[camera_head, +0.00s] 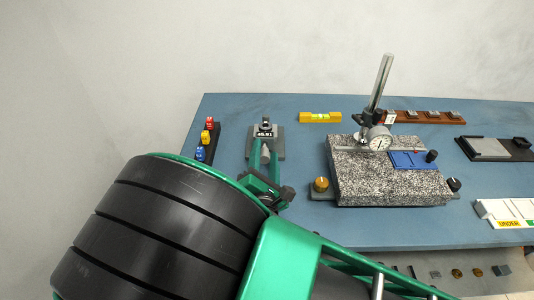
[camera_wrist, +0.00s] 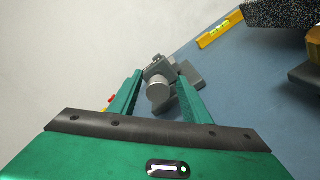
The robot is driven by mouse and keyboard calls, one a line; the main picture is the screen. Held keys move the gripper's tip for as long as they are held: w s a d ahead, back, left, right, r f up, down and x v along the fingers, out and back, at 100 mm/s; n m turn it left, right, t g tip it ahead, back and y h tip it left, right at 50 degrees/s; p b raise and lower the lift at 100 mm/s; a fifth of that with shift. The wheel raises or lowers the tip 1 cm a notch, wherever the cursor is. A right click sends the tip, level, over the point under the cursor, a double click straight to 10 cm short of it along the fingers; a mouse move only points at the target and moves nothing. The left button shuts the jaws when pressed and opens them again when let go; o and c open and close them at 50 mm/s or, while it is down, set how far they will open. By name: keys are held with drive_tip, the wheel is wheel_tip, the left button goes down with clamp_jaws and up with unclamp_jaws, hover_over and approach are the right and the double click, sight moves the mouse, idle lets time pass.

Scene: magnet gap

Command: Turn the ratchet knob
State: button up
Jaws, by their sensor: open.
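A small grey micrometer-like device (camera_head: 266,128) with a dark digital display stands on a grey base at the back left of the blue table. In the wrist view, its round grey knob (camera_wrist: 158,95) faces the camera. My gripper (camera_wrist: 160,76) is open, with one green finger on each side of the knob. A gap seems to show beside the knob; contact is not clear. In the head view, my gripper (camera_head: 266,148) reaches the device from the front and hides part of it.
Red, yellow and blue pieces (camera_head: 206,138) stand in a dark rack to the left. A yellow level (camera_head: 320,117) lies to the right. A speckled granite plate (camera_head: 370,183) with a dial gauge (camera_head: 379,139) stands further right. Blue table shows between them.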

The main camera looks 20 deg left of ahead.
drive_tip(key=v, duration=1)
drive_tip(key=shift+s+d, duration=0.1)
drive_tip(key=shift+d, duration=0.05)
